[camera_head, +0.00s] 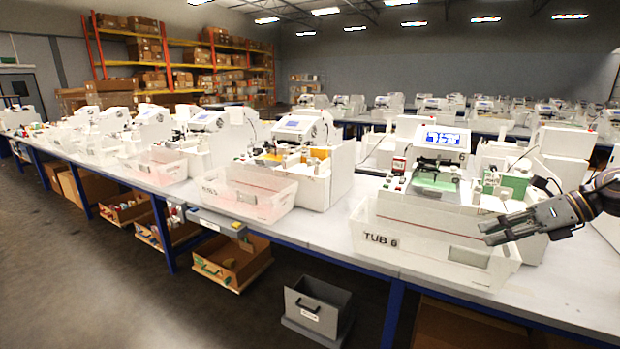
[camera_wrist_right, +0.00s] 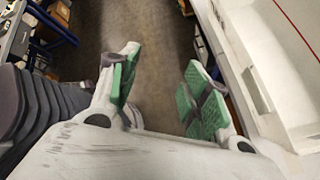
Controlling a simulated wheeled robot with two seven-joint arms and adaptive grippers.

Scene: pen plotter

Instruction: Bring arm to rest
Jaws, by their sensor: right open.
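My right gripper (camera_head: 490,232) comes in from the right edge of the head view, in front of the right end of the tub marked TUB 6 (camera_head: 375,238). In the right wrist view my right gripper (camera_wrist_right: 155,88) shows two fingers with green pads spread apart. Nothing is between them; the floor (camera_wrist_right: 158,60) shows through the gap. My left gripper is not in the head view.
A pen plotter machine (camera_head: 437,165) with a lit display stands behind the tub on the long white table (camera_head: 345,245). More machines and tubs line the table to the left. A grey bin (camera_head: 315,308) stands low by the table's front. Open floor lies at the lower left.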

